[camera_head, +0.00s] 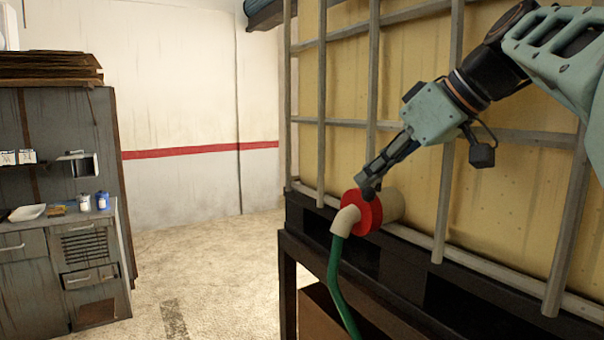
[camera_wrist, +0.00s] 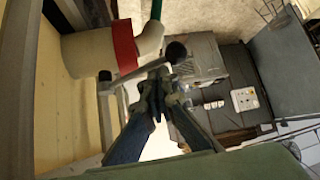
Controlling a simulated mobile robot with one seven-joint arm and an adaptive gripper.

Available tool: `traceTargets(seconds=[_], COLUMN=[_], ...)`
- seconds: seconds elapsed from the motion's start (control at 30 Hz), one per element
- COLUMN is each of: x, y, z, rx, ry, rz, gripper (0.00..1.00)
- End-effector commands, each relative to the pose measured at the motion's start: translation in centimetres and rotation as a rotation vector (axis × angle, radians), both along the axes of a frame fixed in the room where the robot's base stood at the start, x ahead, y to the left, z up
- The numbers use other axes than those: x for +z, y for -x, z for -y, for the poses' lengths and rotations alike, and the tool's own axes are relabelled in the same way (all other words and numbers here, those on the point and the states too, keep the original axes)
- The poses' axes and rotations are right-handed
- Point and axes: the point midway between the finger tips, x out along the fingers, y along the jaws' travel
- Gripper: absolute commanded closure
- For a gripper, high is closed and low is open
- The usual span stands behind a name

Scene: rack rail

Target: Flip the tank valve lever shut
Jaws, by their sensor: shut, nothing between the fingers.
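The tank (camera_head: 410,100) is a yellowish container in a grey bar cage. Its valve outlet has a red ring (camera_head: 368,211), a cream elbow (camera_head: 345,220) and a green hose (camera_head: 337,285) hanging down. In the wrist view the red ring (camera_wrist: 125,45) and cream body (camera_wrist: 85,55) are at upper left. A grey lever (camera_wrist: 128,77) with a black ball knob (camera_wrist: 175,51) crosses just beyond my fingertips. My gripper (camera_head: 366,181) is shut and empty, just above the valve. Its fingertips (camera_wrist: 160,82) are close to the lever; I cannot tell whether they touch.
The tank stands on a black base (camera_head: 400,265) over a dark frame. A grey cabinet and counter (camera_head: 50,240) with small bottles stand at the far left. The concrete floor (camera_head: 205,275) between them is clear.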

Motion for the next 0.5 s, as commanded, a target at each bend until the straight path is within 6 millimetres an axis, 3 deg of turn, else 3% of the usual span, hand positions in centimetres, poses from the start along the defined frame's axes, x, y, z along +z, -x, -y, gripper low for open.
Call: traceTargets(seconds=[0.5], x=[-0.1], y=[0.7], z=[2.9], rx=[-0.001], ry=[0.001], rz=[-0.002], gripper=[1.0])
